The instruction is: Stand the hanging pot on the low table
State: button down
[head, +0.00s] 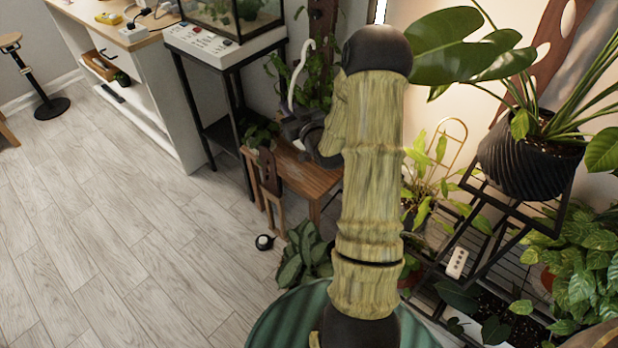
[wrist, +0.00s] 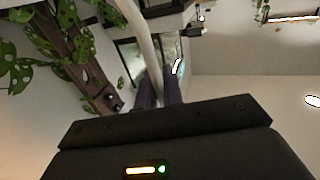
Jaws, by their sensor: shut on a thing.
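My gripper (head: 290,116) is shut on a white curved hanger (head: 299,72), which rises above it in the head view. In the wrist view the two dark purple fingers (wrist: 160,93) close around the same white hanger (wrist: 146,45). I take this hanger to be part of the hanging pot. The pot's body is not clearly visible, and I cannot tell whether it touches anything. The low table (head: 318,178) is brown wood, below and behind my gripper; my arm hides its right part. Dark leaves (head: 261,133) show over its left end.
A black stand (head: 228,130) carries a glass tank (head: 238,14) behind left. A brown cut-out wooden piece (head: 268,178) is at the table's front. A leafy plant (head: 304,256) and a small black-and-white object (head: 265,242) are near it. A ribbed black pot (head: 530,160) is right.

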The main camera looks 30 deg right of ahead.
notch_tip(320, 180, down, 14)
jog(key=b, duration=0.3)
jog(key=shift+f, duration=0.15)
jog(key=shift+f+b, duration=0.45)
jog(key=shift+f, duration=1.4)
jog(key=shift+f, duration=0.15)
jog(key=c, duration=1.5)
grip_release()
jog(key=shift+c, duration=0.2)
